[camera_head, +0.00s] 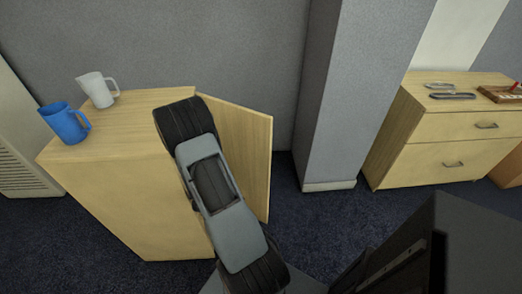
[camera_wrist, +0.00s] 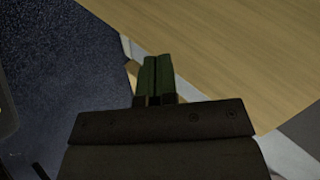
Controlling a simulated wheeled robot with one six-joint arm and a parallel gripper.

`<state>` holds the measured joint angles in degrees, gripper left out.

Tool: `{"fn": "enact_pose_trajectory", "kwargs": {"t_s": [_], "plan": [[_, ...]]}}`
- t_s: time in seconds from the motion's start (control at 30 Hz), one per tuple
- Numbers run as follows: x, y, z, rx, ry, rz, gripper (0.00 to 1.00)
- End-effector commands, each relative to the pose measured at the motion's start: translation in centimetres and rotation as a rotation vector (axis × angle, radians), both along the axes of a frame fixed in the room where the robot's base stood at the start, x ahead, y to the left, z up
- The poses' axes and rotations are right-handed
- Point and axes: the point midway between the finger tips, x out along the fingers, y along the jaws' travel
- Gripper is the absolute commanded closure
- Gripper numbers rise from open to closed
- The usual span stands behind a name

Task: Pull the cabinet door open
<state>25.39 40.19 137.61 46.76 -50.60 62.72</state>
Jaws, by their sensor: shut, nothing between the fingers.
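The light wood cabinet (camera_head: 125,195) stands at the left in the head view. Its door (camera_head: 247,140) stands swung out from the right side of the cabinet, at an angle to it. My arm crosses in front and hides the hinge area, part of the door and any handle. My gripper (camera_wrist: 156,58) shows in the wrist view with its two green fingers together, with nothing between them. A wood panel (camera_wrist: 235,55) lies just beyond and to the right of the fingertips; I cannot tell whether they touch it. The gripper is hidden in the head view.
A blue mug (camera_head: 66,122) and a white mug (camera_head: 97,89) stand on the cabinet top. A grey pillar (camera_head: 338,100) rises right of the door. A drawer unit (camera_head: 440,140) stands further right. Dark carpet (camera_head: 310,225) is clear between them.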

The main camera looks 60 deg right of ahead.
Motion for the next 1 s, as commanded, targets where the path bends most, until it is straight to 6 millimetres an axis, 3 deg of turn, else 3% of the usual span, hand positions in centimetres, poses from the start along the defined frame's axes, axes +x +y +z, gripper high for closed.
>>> {"fn": "enact_pose_trajectory", "kwargs": {"t_s": [0.2,0.43,0.67,1.0], "plan": [[-3.2,-3.8,3.5,-0.307,-0.302,-0.310,1.00],[-5.3,-4.7,6.4,-0.518,-0.492,-0.424,1.00],[-5.8,-6.6,7.3,-0.573,-0.540,-0.445,1.00],[-5.7,-12.9,7.3,-0.571,-0.538,-0.445,1.00]]}}
